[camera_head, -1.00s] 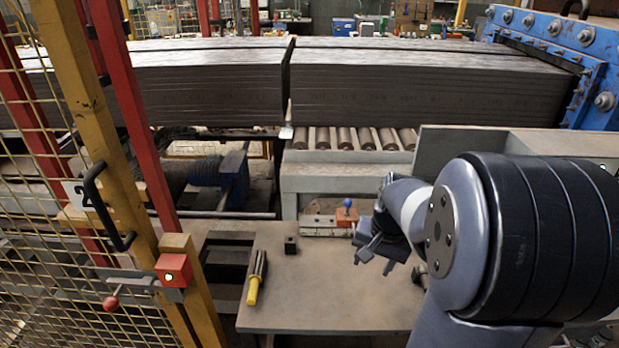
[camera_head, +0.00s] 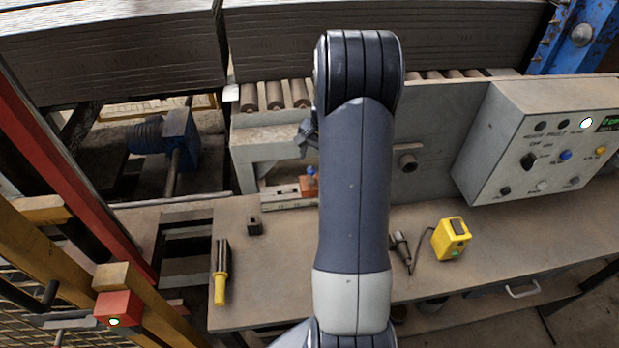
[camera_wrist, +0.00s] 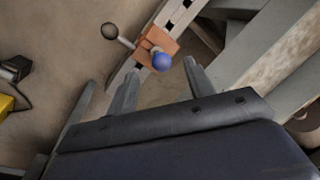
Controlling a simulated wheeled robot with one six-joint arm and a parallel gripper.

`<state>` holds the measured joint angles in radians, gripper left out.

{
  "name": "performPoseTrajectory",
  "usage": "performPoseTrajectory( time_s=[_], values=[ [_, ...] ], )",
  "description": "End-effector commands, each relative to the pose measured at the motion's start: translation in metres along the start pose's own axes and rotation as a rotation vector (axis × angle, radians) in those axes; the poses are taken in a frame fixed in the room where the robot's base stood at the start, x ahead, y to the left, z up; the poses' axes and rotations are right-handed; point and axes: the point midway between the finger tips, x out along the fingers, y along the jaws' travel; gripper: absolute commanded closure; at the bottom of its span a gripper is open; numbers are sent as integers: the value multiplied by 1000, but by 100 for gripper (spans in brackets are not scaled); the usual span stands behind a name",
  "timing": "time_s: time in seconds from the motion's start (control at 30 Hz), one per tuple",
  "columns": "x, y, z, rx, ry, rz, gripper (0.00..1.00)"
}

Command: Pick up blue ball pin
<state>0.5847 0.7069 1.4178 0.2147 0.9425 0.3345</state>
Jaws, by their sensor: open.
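The blue ball pin (camera_wrist: 161,61) shows in the wrist view, its round blue head standing on an orange-brown block (camera_wrist: 144,48) at the end of a slotted rail. In the head view the blue ball (camera_head: 310,170) and the block (camera_head: 308,187) are at the bench's back edge, just left of my arm. My gripper (camera_wrist: 158,82) is open and empty. In the wrist view its two fingers point toward the block, with the blue ball between them in the picture. The distance to the ball is hard to tell. In the head view my arm hides most of the gripper.
A grey-knobbed lever (camera_wrist: 110,31) sticks out beside the block. On the bench (camera_head: 270,285) are a yellow-handled tool (camera_head: 220,285), a small black cube (camera_head: 254,226) and a yellow device (camera_head: 451,238) with a cable. A control box (camera_head: 530,150) stands at the right.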

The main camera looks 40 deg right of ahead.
Motion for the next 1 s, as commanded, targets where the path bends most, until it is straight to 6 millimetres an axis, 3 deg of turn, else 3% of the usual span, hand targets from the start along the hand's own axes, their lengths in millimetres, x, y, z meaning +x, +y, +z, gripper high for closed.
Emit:
performPoseTrajectory(
  time_s=[0.03,0.27,0.6,0.87,1.0],
  values=[
    [12,1,0,0,0,0,50],
    [26,0,-2,0,-1,0,50],
    [70,1,-9,0,0,0,50],
    [71,0,-9,0,0,0,50],
    [70,0,-9,0,0,0,61]
  ],
)
